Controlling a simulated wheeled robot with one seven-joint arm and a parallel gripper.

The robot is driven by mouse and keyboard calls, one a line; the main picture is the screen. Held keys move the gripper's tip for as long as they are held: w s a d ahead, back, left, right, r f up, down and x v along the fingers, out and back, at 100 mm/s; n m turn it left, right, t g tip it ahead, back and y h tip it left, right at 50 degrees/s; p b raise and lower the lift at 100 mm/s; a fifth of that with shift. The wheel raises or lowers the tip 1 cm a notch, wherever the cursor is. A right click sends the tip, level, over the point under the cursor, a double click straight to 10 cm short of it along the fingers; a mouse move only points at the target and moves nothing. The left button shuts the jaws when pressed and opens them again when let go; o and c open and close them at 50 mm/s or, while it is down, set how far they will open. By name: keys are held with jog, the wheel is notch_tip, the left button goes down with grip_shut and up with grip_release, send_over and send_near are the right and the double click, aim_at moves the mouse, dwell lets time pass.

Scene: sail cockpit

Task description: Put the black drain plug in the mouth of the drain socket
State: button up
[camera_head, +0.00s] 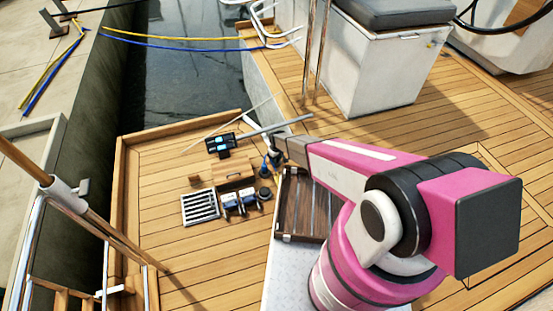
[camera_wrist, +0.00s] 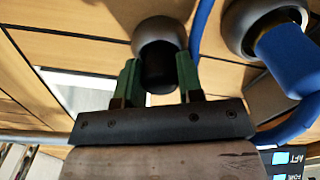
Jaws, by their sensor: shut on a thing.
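In the wrist view my gripper (camera_wrist: 159,76) has its two green fingertips closed on the black drain plug (camera_wrist: 158,68). A grey rounded socket (camera_wrist: 157,30), which looks like the drain socket, lies directly beyond the plug. The plug overlaps the socket's dark opening in this view; I cannot tell whether it touches or sits inside. In the head view my gripper (camera_head: 277,150) is low over the deck, and the plug and socket cannot be made out there.
Right of the plug in the wrist view, a second grey socket (camera_wrist: 237,22) holds a blue connector (camera_wrist: 287,57) with a blue hose. In the head view, a display unit (camera_head: 220,143), wooden box (camera_head: 233,173), slatted white tray (camera_head: 199,207) and dark slatted board (camera_head: 303,208) stand close by.

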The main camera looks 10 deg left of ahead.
jog(key=shift+f, duration=0.2)
jog(key=o, duration=1)
jog(key=shift+c, duration=0.2)
notch_tip(320, 180, up, 12)
jog(key=s+d+r+m, duration=0.3)
jog(key=s+d+r, duration=0.3)
jog(key=d+r, duration=0.4)
jog(key=s+d+r+m, duration=0.3)
jog(key=s+d+r, duration=0.3)
jog(key=d+r, duration=0.5)
jog(key=s+d+r+m, duration=0.3)
jog(key=s+d+r, duration=0.3)
jog(key=r, duration=1.3)
jog(key=d, duration=0.4)
jog(key=shift+d+m, duration=0.3)
jog(key=shift+d, duration=0.05)
